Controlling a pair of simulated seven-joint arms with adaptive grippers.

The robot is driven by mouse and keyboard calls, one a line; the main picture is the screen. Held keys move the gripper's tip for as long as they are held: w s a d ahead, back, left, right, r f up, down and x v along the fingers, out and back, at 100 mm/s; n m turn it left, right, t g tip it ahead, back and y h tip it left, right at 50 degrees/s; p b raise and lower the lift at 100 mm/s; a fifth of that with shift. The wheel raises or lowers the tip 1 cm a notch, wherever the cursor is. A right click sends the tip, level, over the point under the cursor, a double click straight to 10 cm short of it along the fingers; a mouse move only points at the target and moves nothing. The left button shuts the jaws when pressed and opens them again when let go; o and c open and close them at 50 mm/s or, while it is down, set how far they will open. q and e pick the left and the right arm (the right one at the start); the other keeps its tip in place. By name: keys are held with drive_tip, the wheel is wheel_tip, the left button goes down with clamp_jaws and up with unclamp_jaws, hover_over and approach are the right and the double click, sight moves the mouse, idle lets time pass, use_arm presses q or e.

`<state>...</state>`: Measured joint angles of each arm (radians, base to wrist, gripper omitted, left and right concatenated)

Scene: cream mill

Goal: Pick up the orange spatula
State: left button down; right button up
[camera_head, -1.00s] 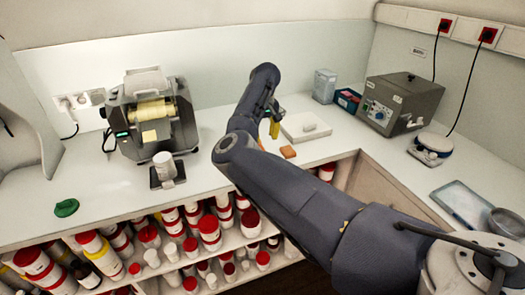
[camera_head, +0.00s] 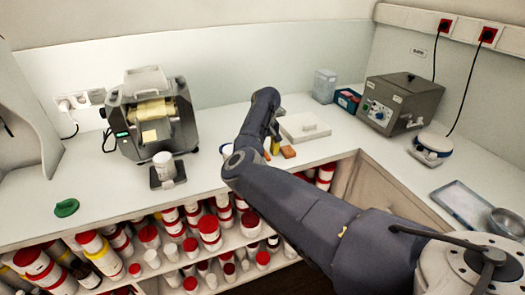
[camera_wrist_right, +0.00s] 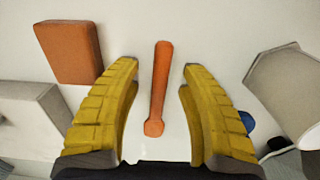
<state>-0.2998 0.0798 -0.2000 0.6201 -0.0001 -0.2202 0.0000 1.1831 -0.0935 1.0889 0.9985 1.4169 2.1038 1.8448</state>
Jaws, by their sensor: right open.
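The orange spatula (camera_wrist_right: 160,85) lies on the white worktop, lengthwise in the right wrist view. It shows between the two yellow fingers of my right gripper (camera_wrist_right: 159,68), with a gap on each side. The fingers are open and empty; how far above the spatula they are is hard to tell. In the head view my right gripper (camera_head: 271,145) is low over the worktop, left of a flat orange block (camera_head: 288,152). My arm hides most of the spatula's area there. My left gripper is not in view.
The orange block also shows in the right wrist view (camera_wrist_right: 70,52). A white container (camera_wrist_right: 290,92) stands right of the fingers. A white flat device (camera_head: 305,128) sits behind the block. A mill (camera_head: 153,115) stands left. Shelves of red-capped jars lie below the front edge.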

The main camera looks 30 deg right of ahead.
clamp_jaws()
idle(0.3)
idle(0.4)
